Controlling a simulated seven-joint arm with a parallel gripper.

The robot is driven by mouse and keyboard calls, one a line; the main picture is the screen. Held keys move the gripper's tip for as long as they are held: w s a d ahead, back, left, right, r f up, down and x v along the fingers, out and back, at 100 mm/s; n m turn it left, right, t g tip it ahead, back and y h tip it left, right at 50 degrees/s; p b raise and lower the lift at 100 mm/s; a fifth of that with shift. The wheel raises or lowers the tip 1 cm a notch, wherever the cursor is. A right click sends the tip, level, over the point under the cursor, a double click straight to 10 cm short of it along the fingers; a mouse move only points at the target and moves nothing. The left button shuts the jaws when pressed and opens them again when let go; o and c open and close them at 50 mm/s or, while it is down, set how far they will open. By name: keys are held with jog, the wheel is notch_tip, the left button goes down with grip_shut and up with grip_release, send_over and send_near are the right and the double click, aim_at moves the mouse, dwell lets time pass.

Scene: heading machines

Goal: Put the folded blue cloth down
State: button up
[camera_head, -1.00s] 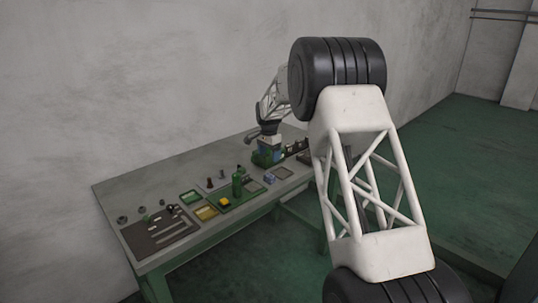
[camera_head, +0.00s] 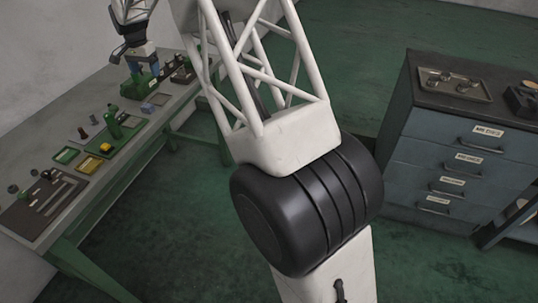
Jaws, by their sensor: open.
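My gripper (camera_head: 138,58) is small and far off at the upper left, low over the back part of the bench. It is open. A small blue patch (camera_head: 132,67) shows right under it, beside a green block-like object (camera_head: 145,86). The patch may be the folded blue cloth; its folds are too small to make out, and I cannot tell whether it touches the fingers. A small pale blue piece (camera_head: 158,99) lies on the bench nearer to me.
The grey-topped bench (camera_head: 100,160) holds a green bottle-like object (camera_head: 113,122), small trays and a dark tool board (camera_head: 42,203). A blue-grey drawer cabinet (camera_head: 455,150) with a metal tray (camera_head: 455,84) on top stands at right. Green floor lies between them.

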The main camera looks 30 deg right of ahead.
jog(key=s+d+r+n, duration=0.1)
jog(key=s+d+r, duration=0.3)
jog(key=s, duration=0.6)
jog(key=s+d+r+n+t, duration=0.1)
jog(key=s+d+r, duration=0.3)
jog(key=s, duration=0.5)
jog(key=s+d+r+n, duration=0.1)
jog(key=s+d+r, duration=0.3)
jog(key=s, duration=0.6)
jog(key=s+d+f+n, duration=0.2)
jog(key=s, duration=1.5)
jog(key=s+d+f+n+t, duration=0.1)
jog(key=s+d+f+n, duration=0.1)
jog(key=s, duration=1.5)
jog(key=shift+d+f+n, duration=0.3)
jog(key=shift+d+f, duration=0.25)
jog(key=shift+f, duration=0.1)
jog(key=shift+s, duration=0.1)
jog(key=shift+o, duration=0.5)
